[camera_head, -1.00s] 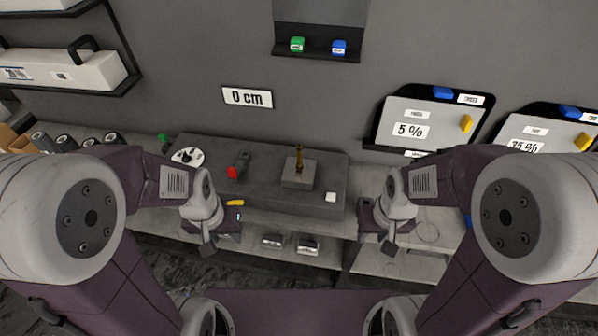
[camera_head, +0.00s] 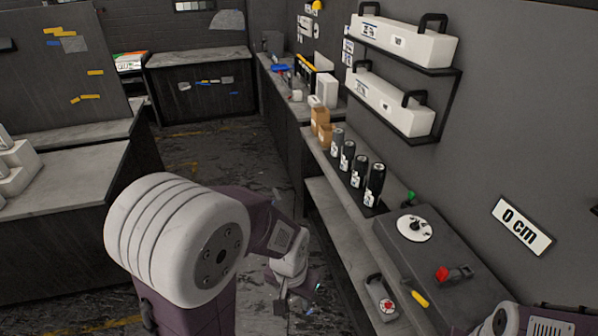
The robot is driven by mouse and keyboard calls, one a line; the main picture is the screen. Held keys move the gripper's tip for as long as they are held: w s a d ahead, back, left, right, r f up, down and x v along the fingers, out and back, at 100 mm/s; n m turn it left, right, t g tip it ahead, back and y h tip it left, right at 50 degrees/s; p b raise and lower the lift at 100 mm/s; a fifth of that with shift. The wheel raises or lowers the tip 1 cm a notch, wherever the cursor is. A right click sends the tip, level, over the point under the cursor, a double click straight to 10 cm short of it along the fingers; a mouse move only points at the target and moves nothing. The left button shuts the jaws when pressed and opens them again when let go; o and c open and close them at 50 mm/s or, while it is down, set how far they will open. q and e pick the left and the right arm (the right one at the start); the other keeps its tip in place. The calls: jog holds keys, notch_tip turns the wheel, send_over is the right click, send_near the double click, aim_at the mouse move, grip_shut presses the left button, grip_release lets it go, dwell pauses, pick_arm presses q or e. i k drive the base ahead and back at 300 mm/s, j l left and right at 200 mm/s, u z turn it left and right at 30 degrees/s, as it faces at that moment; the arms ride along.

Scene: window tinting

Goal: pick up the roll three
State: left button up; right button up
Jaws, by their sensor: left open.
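Several black rolls with white labels stand upright in a row along the wall counter in the head view. They are the far roll (camera_head: 337,140), then one (camera_head: 347,157), then one (camera_head: 360,172), and the nearest roll (camera_head: 374,185). I cannot read their labels, so I cannot tell which is roll three. My left gripper (camera_head: 298,290) is open and empty, low over the floor in front of the counter, below and to the left of the rolls and apart from them. Part of my right arm shows at the bottom right; its gripper is out of view.
Cardboard boxes (camera_head: 320,128) stand just beyond the rolls. A dark case (camera_head: 435,240) with a white disc (camera_head: 414,227) and a red tool (camera_head: 453,273) lies nearer. Wall shelves hold long white boxes (camera_head: 395,100) above. Open floor (camera_head: 205,150) lies left of the counter.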

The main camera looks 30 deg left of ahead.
aim_at(360, 169)
jog(key=u, duration=0.4)
jog(key=i+j+z, duration=0.35)
jog(key=i, duration=0.15)
jog(key=i+j+z, duration=0.25)
jog(key=i+z, duration=0.15)
jog(key=i, duration=0.05)
